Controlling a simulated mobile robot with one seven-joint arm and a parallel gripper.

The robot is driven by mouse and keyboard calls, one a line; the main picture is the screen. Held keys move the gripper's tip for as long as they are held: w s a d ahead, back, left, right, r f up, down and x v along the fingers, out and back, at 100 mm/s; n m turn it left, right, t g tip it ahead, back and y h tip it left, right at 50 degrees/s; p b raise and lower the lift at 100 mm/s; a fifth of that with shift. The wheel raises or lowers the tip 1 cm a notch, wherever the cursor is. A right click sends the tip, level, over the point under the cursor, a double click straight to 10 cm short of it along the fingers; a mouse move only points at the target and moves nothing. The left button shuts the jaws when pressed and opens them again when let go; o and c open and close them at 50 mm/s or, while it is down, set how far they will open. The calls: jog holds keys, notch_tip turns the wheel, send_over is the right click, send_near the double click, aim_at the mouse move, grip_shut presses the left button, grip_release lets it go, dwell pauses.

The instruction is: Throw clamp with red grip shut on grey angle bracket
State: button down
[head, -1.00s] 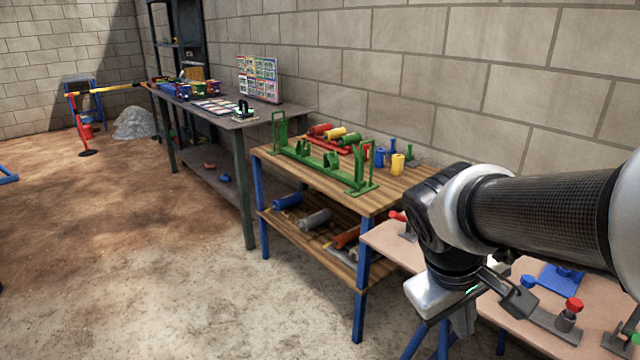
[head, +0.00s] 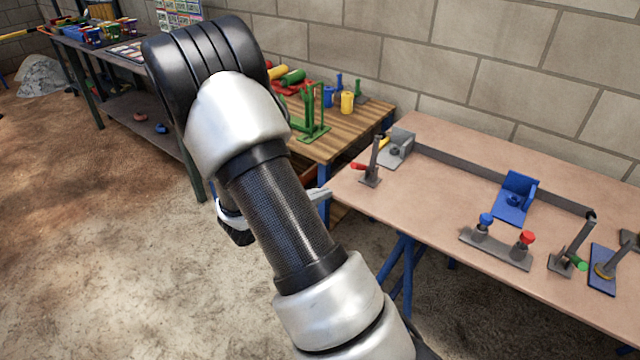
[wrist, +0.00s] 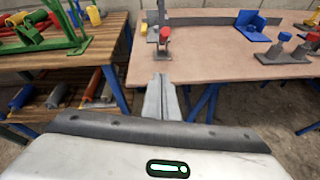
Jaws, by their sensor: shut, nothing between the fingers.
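The clamp with the red grip (head: 373,172) stands at the left end of the pinkish-tan tabletop. Its dark bar points up and its red grip sticks out to the left. The grey angle bracket (head: 399,143) sits just behind it, to the right. The clamp also shows in the wrist view (wrist: 165,46), red grip facing me. My gripper (head: 326,192) is shut and empty, off the table's left edge and short of the clamp. In the wrist view my gripper (wrist: 161,78) points toward the clamp, with a gap between. Contact between clamp and bracket cannot be made out.
The tan table (head: 440,200) also bears a long grey bar (head: 500,178), a blue angle bracket (head: 515,197), a plate with blue and red knobs (head: 497,248), and a green-gripped clamp (head: 572,250). A wooden bench (head: 350,135) stands behind left. The table's near left area is clear.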

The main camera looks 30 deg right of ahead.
jog(key=w+d+b, duration=0.1)
jog(key=w+d, duration=0.1)
jog(key=d, duration=0.7)
jog(key=shift+w+d, duration=0.35)
jog(key=shift+d, duration=0.05)
jog(key=shift+r, duration=0.15)
